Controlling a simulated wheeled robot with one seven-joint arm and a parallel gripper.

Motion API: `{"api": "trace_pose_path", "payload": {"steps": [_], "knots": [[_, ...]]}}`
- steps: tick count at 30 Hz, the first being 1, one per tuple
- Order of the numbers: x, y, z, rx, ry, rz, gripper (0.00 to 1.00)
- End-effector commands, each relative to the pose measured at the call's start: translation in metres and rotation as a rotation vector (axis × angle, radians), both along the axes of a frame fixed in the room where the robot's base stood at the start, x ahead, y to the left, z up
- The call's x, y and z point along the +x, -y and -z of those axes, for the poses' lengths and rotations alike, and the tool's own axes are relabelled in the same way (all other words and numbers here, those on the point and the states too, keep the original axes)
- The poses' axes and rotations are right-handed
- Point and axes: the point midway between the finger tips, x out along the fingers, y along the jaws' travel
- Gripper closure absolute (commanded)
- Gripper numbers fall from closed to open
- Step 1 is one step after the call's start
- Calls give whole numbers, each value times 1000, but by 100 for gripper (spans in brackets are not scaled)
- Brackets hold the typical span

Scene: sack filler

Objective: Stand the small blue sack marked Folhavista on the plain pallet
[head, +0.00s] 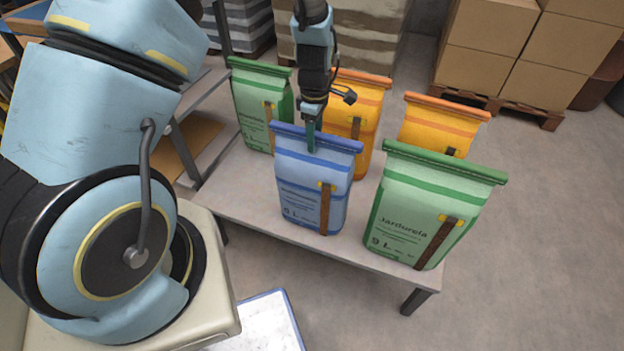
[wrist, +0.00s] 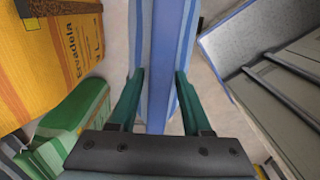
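The small blue sack (head: 312,190) stands upright on a low grey table (head: 262,218). Its small print is too blurred to read. My gripper (head: 311,138) points down at its rolled top from above. In the wrist view the blue rolled top (wrist: 168,50) runs between the two green fingers (wrist: 160,74), which are spread on either side of it. A slim gap seems to show at the left finger, so the gripper looks open around the top. I cannot make out a plain pallet for certain.
A green Jardurela sack (head: 430,212) stands close right of the blue one. Another green sack (head: 258,108) and two orange sacks (head: 362,97) (head: 440,128) stand behind. A blue-edged white panel (head: 268,322) lies below the table front. Cartons (head: 520,55) sit on a wooden pallet (head: 530,113) at back right.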

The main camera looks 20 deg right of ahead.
Motion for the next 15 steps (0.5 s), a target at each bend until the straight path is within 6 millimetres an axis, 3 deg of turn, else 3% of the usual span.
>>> {"api": "trace_pose_path", "payload": {"steps": [15], "knots": [[0, 0, -30, -1, 1, 0, 100]]}}
